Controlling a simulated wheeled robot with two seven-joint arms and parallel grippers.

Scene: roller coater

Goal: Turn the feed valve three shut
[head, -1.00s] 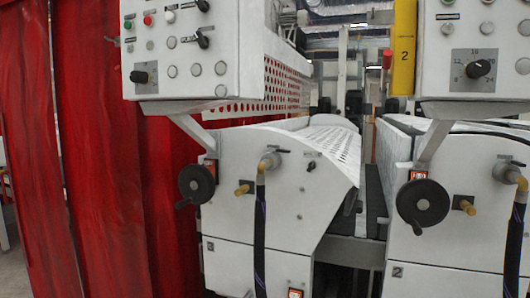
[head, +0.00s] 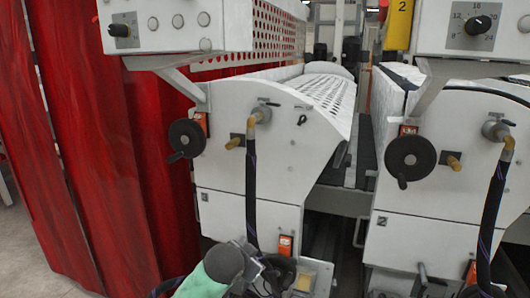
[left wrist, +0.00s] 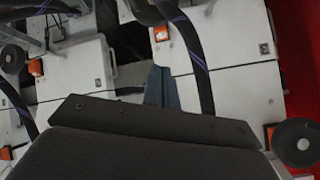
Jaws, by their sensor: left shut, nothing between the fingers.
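Two feed valves show in the head view, each a grey tap with a small lever above a brass elbow and a black hose. One valve (head: 262,112) is on the left machine, the other (head: 496,128) on the right machine. I cannot read a number three on either. My left gripper (head: 274,272) is low in front of the left machine, well below its valve and apart from it. It is shut and empty; its blue-grey fingers (left wrist: 160,88) show in the left wrist view. My right gripper is not in view.
Black handwheels stick out from the left machine (head: 187,138) and the right machine (head: 410,158). A black hose (head: 251,195) hangs close behind my left gripper. Control boxes overhang above. A red curtain (head: 80,150) borders the left side. A narrow gap separates the machines.

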